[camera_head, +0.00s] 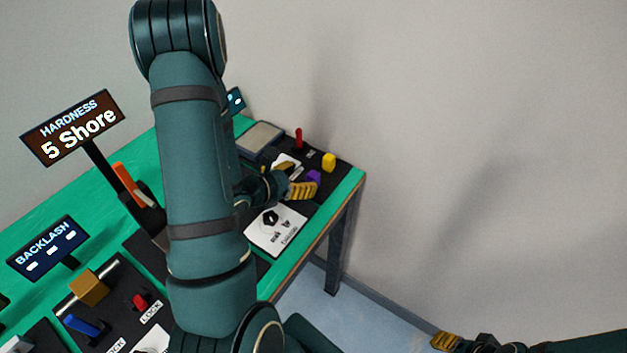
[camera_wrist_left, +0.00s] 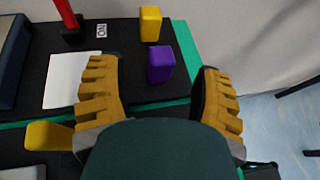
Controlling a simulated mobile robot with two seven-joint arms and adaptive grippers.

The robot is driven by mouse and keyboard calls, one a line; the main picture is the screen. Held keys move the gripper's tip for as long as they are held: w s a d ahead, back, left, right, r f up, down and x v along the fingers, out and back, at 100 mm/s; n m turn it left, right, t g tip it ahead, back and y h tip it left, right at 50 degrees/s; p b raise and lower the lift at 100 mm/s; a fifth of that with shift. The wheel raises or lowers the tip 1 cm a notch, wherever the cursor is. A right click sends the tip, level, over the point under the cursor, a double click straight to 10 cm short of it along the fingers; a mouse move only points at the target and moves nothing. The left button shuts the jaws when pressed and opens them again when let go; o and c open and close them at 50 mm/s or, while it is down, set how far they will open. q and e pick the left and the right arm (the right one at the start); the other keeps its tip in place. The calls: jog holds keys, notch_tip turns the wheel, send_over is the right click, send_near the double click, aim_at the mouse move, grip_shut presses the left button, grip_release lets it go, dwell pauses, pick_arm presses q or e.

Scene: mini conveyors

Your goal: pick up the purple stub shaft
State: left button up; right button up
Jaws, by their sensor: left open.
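The purple stub shaft (camera_head: 314,176) is a small purple block on the black mat near the table's right end. My right gripper (camera_head: 446,341) shows only partly at the bottom right, away from the table.
A yellow block (camera_head: 329,162) stands just beyond the purple one. A red lever (camera_head: 298,138) and a grey tray (camera_head: 262,139) are farther back. A white card (camera_head: 276,232) lies nearer. Another yellow piece (camera_wrist_left: 48,136) is left of the fingers. The green table edge (camera_head: 352,180) is close.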

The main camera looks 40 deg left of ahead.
pick_arm(q)
jog(key=shift+f+b+x, duration=0.2)
jog(key=shift+b+x, duration=0.25)
jog(key=shift+x, duration=3)
jog(key=shift+s, duration=0.1)
grip_shut()
